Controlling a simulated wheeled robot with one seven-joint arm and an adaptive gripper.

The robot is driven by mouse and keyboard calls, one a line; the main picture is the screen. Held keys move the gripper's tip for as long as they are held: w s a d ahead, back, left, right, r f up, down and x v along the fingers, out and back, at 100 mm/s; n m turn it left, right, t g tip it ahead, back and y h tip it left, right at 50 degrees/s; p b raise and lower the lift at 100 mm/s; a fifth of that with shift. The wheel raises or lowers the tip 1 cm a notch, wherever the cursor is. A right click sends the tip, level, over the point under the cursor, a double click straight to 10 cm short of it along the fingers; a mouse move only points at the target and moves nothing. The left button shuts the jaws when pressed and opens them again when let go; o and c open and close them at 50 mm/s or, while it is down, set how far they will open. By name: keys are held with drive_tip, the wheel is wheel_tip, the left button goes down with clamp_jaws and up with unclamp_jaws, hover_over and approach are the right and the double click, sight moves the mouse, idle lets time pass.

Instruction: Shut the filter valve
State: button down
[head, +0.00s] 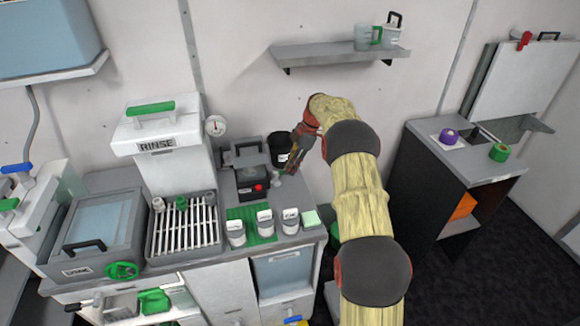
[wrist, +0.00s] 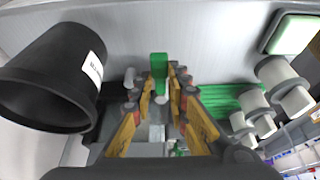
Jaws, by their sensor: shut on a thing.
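My gripper (head: 288,168) reaches down over the grey counter, beside the black box with a red button. In the wrist view its fingertips (wrist: 164,82) are closed around a small upright green handle (wrist: 158,67), with a pale round piece by its lower end. The fingers hide this handle in the head view. No readable label marks it as the filter valve. A green handwheel (head: 122,270) is on the front of the grey sink tank, well away from my gripper.
A black bucket (wrist: 52,80) stands close to the left of the fingers in the wrist view. Several white containers (head: 264,222) stand on a green mat at the counter front. The black box (head: 250,182) is close by. A wall shelf (head: 335,52) is above.

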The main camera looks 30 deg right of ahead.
idle(0.4)
drive_tip(key=c, duration=1.7)
unclamp_jaws()
drive_tip(key=v, duration=1.2)
